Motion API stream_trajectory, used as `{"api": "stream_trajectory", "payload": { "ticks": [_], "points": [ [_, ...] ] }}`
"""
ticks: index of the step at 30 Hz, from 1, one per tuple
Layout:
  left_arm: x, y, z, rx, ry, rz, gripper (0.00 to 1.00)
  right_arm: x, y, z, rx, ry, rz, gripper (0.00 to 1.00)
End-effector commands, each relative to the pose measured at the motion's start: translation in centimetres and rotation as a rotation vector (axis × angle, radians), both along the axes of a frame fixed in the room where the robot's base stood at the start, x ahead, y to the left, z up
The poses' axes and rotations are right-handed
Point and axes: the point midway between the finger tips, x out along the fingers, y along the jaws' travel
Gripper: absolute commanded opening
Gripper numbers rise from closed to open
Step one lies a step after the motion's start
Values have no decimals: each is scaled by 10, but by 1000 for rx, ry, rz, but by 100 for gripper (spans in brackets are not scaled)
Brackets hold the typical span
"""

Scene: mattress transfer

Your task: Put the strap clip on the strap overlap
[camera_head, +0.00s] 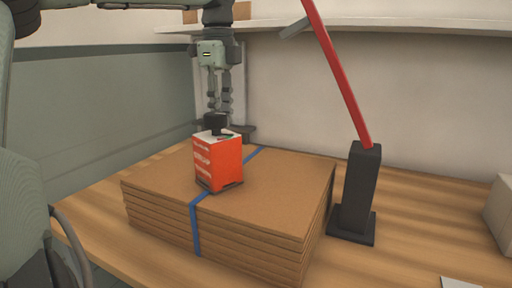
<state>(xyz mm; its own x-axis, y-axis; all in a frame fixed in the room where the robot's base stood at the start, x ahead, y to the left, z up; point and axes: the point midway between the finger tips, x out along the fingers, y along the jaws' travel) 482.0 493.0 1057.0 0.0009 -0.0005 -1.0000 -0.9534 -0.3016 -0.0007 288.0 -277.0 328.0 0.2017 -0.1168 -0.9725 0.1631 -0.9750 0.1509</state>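A stack of brown boards (285,190) lies on the wooden table. A blue strap (195,230) runs over its top and down its front side. An orange-and-white block (218,160) with a black base and a black knob stands upright on the stack, over the strap line. It hides part of the strap, and I cannot make out a separate clip or the overlap. My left gripper (220,108) points down with its fingertips right at the black knob (215,123). I cannot tell whether the fingers grip it. My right gripper is not clearly in view.
A black stand (361,190) with a long red lever (338,75) rises right of the stack. A pale box (499,212) sits at the right edge, and a white flat item (460,283) lies front right. A shelf (350,24) spans the back wall. Table right of the stand is mostly clear.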

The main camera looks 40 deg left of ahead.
Motion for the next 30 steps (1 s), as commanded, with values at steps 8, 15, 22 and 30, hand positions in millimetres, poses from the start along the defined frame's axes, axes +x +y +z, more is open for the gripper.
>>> {"api": "stream_trajectory", "payload": {
  "ticks": [8,15,22,30],
  "points": [
    [50,-28,-35,1,3,0,6,0,0,0,0,0,0,58],
    [61,-35,-46,-1,0,-1,6,0,0,0,0,0,0,58],
    [60,-35,-78,-3,1,-1,6,0,0,0,0,1,0,58],
    [61,-35,-82,0,-1,0,6,0,0,0,0,1,0,58]
  ]
}}
